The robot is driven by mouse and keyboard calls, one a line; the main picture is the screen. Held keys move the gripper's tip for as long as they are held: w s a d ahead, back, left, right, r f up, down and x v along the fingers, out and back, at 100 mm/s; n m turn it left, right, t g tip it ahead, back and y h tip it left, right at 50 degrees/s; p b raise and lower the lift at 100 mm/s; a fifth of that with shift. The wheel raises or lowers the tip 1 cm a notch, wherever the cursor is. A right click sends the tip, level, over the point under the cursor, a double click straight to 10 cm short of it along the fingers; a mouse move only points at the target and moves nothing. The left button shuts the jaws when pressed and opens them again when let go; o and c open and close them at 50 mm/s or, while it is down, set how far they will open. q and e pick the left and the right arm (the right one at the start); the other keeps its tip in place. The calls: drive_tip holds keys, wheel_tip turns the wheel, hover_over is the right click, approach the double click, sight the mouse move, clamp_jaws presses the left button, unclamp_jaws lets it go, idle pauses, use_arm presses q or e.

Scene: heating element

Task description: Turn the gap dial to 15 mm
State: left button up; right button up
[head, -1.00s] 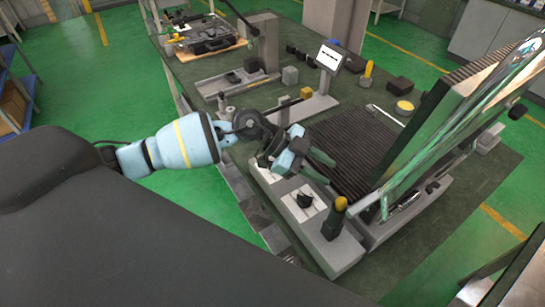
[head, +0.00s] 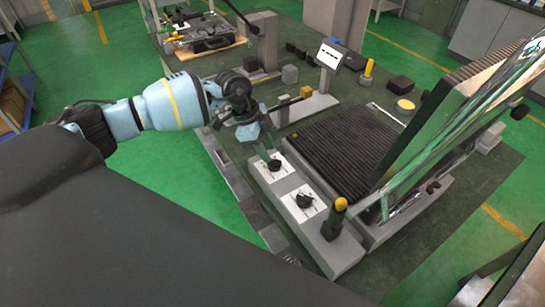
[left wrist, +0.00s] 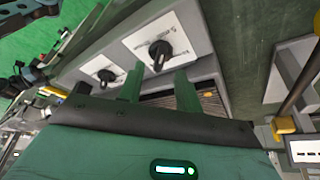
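Two black dials sit on white plates along the front ledge of the machine: a far dial (head: 274,165) and a near dial (head: 304,200). Their labels are too small to read, so I cannot tell which is the gap dial. My left gripper (head: 267,153) points down just above the far dial. In the left wrist view its two green fingers (left wrist: 160,72) are apart, with one dial (left wrist: 160,54) lined up between and beyond their tips and the other dial (left wrist: 106,76) to the left. I cannot tell whether the fingers touch the dial. My right gripper is not in view.
A yellow-topped black knob (head: 338,206) stands at the ledge's near end. A ribbed dark bed (head: 345,150) and a large tilted panel (head: 455,130) lie to the right. A small display (head: 330,56) stands on a post behind.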

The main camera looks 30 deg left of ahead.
sight(273, 160)
use_arm(q)
drive_tip(key=shift+x, duration=2.15)
clamp_jaws()
